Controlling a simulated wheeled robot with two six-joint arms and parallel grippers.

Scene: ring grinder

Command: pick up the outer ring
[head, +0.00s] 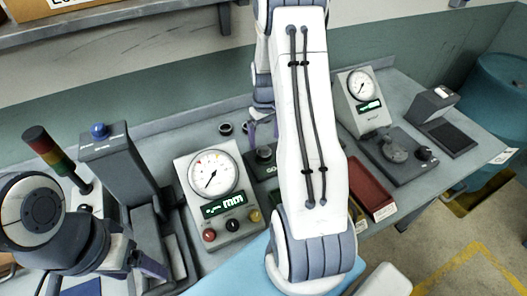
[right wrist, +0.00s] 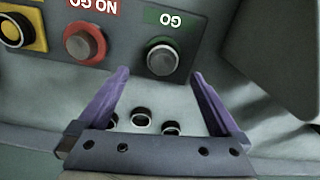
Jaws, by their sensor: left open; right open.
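Several small dark rings lie on the bench. Three show in the right wrist view: a left ring (right wrist: 110,120), a middle ring (right wrist: 141,116) and a right ring (right wrist: 171,128). In the head view one ring (head: 226,128) lies left of my right gripper (head: 262,130). I cannot tell which is the outer ring. In the right wrist view my right gripper (right wrist: 160,76) has its purple fingers spread, with nothing between the tips; the rings show nearer its base. My left gripper (head: 145,264) is open at the lower left, near a grey machine, partly hidden.
A gauge box (head: 212,195) with coloured buttons stands mid-bench. A red tray (head: 371,190) lies right of my right arm, which hides much of the bench. A second gauge (head: 361,95) stands behind. In the right wrist view a GO button (right wrist: 162,58) sits close by the fingers.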

